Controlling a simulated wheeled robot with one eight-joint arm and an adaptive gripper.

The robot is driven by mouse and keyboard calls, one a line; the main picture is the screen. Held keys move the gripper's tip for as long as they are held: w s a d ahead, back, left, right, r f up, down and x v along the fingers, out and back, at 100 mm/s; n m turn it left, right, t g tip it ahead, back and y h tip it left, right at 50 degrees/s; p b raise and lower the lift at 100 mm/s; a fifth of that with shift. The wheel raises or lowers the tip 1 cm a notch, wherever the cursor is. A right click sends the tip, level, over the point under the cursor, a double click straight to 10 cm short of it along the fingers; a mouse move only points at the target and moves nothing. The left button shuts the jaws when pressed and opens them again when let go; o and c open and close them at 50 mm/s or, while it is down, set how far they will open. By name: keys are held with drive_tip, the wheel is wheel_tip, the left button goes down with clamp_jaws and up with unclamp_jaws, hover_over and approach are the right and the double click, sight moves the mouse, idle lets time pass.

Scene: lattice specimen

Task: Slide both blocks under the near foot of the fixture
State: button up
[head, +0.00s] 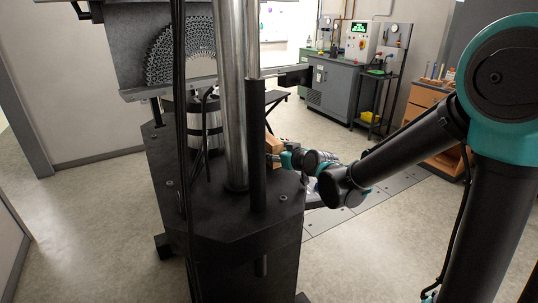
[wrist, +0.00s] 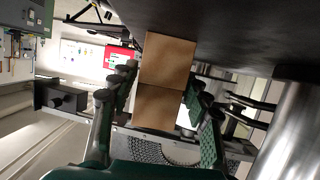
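A tan block (head: 274,147) shows at the right edge of the black machine base (head: 230,215) in the head view, partly hidden by a dark rod. My gripper (head: 284,158) reaches it from the right. In the wrist view, two tan squares, one beyond the other, lie between my fingers (wrist: 164,80): a farther one (wrist: 168,60) and a nearer one (wrist: 158,107). I cannot tell whether these are two blocks or two faces of one. The fingers close on the tan piece from both sides. The fixture's foot is not clearly identifiable.
A thick steel column (head: 233,100) and a thin dark rod (head: 257,150) stand left of my gripper. A grey arched lattice (head: 181,55) sits on a ledge (head: 165,91) above the base.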

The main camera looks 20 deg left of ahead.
drive_tip(key=c, duration=0.5)
drive_tip(key=shift+o, duration=0.2)
drive_tip(key=shift+w+a, duration=1.3)
drive_tip(key=shift+a, duration=0.25)
drive_tip(key=shift+w+a, duration=1.3)
drive_tip(key=shift+a, duration=0.2)
drive_tip(key=shift+a, duration=0.1)
drive_tip(key=shift+w+a, duration=1.3)
drive_tip(key=shift+a, duration=0.2)
drive_tip(key=shift+w+a, duration=1.3)
drive_tip(key=shift+a, duration=0.15)
drive_tip(key=shift+a, duration=0.1)
drive_tip(key=shift+w+a, duration=1.3)
drive_tip(key=shift+a, duration=0.2)
drive_tip(key=shift+w+a, duration=1.3)
drive_tip(key=shift+a, duration=0.15)
drive_tip(key=shift+w+a, duration=1.65)
drive_tip(key=shift+a, duration=0.3)
